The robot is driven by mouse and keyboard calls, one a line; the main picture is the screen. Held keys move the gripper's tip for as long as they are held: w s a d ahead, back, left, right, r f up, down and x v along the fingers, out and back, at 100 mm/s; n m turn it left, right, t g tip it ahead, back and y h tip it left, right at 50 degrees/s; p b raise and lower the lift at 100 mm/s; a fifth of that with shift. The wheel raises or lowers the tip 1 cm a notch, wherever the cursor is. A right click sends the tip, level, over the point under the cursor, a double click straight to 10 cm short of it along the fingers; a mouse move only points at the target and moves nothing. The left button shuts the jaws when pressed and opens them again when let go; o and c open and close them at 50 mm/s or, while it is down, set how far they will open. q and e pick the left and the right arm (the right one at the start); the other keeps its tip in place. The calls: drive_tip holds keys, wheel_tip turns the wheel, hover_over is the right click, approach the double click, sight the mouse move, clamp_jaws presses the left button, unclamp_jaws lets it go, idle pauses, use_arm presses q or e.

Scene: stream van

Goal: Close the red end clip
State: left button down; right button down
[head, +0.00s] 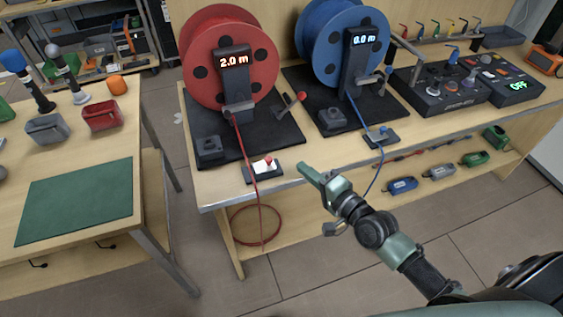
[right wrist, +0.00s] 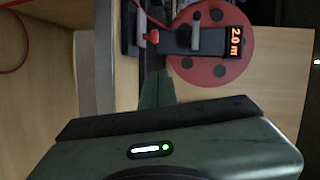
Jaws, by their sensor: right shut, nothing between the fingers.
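The red end clip (head: 263,170) is a small dark block with a white top and a red knob, near the front edge of the bench. The red cable (head: 243,148) runs from the red reel (head: 226,90) to the clip and hangs in a loop below the bench. Whether its lever is up or down is too small to tell. My right gripper (head: 304,169) is shut and empty, just right of the clip and apart from it. Its fingers (right wrist: 156,90) also show in the right wrist view, below the red reel (right wrist: 222,70). My left gripper is not in view.
The blue clip (head: 381,137) and blue reel (head: 345,45) stand to the right, with the blue cable hanging over the bench edge. A black control panel (head: 440,90) is farther right. A table with a green mat (head: 75,200) is at the left, across a floor gap.

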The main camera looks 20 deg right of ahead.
sight(264, 163)
drive_tip(key=x, duration=0.4)
drive_tip(key=shift+w+a+f+p, duration=0.1)
drive_tip(key=shift+w+a+p, duration=0.15)
drive_tip(key=shift+a, duration=0.3)
drive_tip(key=shift+w+a+f+p, duration=0.15)
drive_tip(key=shift+w+a+p, duration=0.15)
drive_tip(key=shift+a, duration=0.25)
drive_tip(key=shift+w+a+f, duration=0.1)
drive_tip(key=shift+a, duration=0.25)
drive_tip(key=shift+w+a+f, duration=0.15)
drive_tip(key=shift+a, duration=0.15)
drive_tip(key=a, duration=0.1)
drive_tip(key=a+p, duration=0.1)
drive_tip(key=shift+s+a+r+p, duration=0.1)
drive_tip(key=shift+a+r+p, duration=0.1)
drive_tip(key=shift+a+p, duration=0.15)
drive_tip(key=shift+a+f, duration=0.1)
drive_tip(key=shift+a, duration=0.4)
